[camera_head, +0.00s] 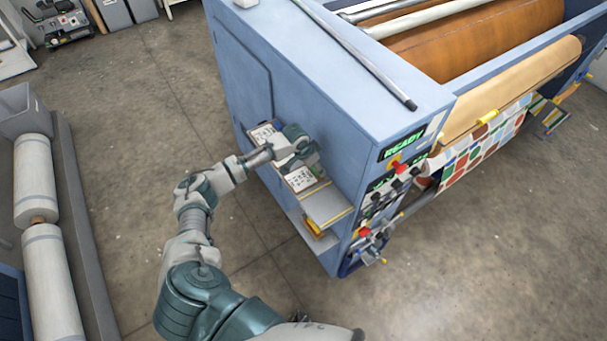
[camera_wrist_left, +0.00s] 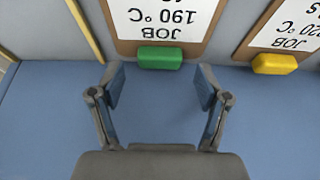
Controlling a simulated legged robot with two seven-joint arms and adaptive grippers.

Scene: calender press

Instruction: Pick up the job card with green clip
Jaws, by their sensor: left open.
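The job card (camera_wrist_left: 163,20) with the green clip (camera_wrist_left: 160,58) is in the upper middle of the left wrist view. It is a white sheet on a brown board, reads "JOB 190 °C" upside down, and its top is cut by the frame edge. My left gripper (camera_wrist_left: 158,82) is open and empty, its fingertips either side of the green clip's line and just short of it. In the head view my left gripper (camera_head: 303,158) is at the shelf on the blue machine's side and hides part of the cards. My right gripper is not in view.
A second card (camera_wrist_left: 292,20) with a yellow clip (camera_wrist_left: 275,64) lies close to the right in the wrist view. The shelf (camera_head: 328,204) juts from the blue press (camera_head: 300,75). Control knobs (camera_head: 388,190) are to its right.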

